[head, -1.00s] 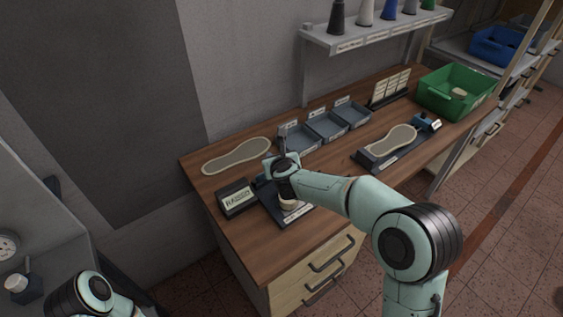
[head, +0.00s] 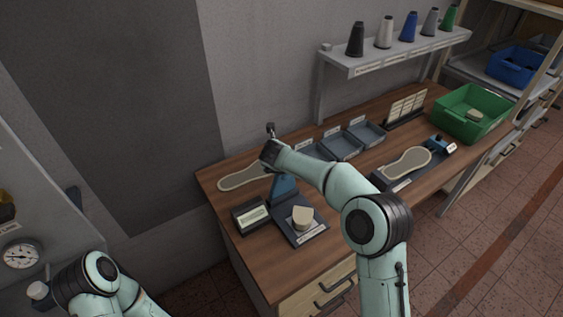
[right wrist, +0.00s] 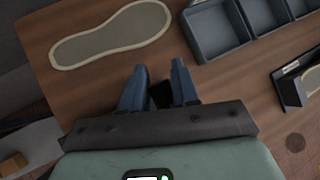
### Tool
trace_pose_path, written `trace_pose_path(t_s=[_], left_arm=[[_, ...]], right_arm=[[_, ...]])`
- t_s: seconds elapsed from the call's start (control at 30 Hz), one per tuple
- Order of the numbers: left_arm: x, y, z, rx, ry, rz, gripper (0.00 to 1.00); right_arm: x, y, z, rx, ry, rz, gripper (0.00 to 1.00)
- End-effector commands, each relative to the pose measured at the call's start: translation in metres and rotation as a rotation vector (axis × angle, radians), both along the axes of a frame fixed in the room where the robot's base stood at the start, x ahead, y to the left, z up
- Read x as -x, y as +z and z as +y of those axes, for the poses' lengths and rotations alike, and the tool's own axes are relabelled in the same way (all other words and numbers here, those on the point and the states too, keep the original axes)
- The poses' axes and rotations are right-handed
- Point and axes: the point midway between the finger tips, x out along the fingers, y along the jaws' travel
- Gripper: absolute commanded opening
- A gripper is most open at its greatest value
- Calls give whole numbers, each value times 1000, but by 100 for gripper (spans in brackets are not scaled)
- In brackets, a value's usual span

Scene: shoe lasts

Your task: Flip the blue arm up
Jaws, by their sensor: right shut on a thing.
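The blue arm (head: 284,188) stands raised at the back of a dark base plate (head: 312,235) on the bench. A cream heel-shaped block (head: 302,217) sits on that plate. My right gripper (head: 270,155) is above the blue arm's upper end. In the right wrist view, my right gripper (right wrist: 158,78) has its two blue-grey fingers on either side of a small dark piece (right wrist: 161,95), shut on it. The contact with the blue arm is mostly hidden. My left arm shows at the lower left of the head view, but its gripper is out of view.
A black box with a pale panel (head: 250,215) stands left of the base plate. A flat sole (head: 240,179) lies behind. Grey trays (head: 343,148), a second fixture with a sole (head: 405,164) and a green bin (head: 470,116) are to the right. A shelf (head: 395,55) overhangs the back.

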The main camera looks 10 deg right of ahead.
Motion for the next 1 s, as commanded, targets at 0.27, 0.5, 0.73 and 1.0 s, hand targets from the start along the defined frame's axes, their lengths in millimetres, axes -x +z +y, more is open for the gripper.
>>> trace_pose_path(t_s=[0.27, 0.5, 0.73, 1.0], left_arm=[[0, 0, 0, 0, 0, 0, 43], [0, 0, 0, 0, 0, 0, 43], [0, 0, 0, 0, 0, 1, 43], [0, 0, 0, 0, 0, 0, 43]], right_arm=[[-10, -16, 11, 41, 1, 136, 0], [-17, -21, 14, 69, 1, 207, 0], [-21, -25, 15, 86, 0, 248, 0], [-22, -27, 15, 94, -1, 265, 0]])
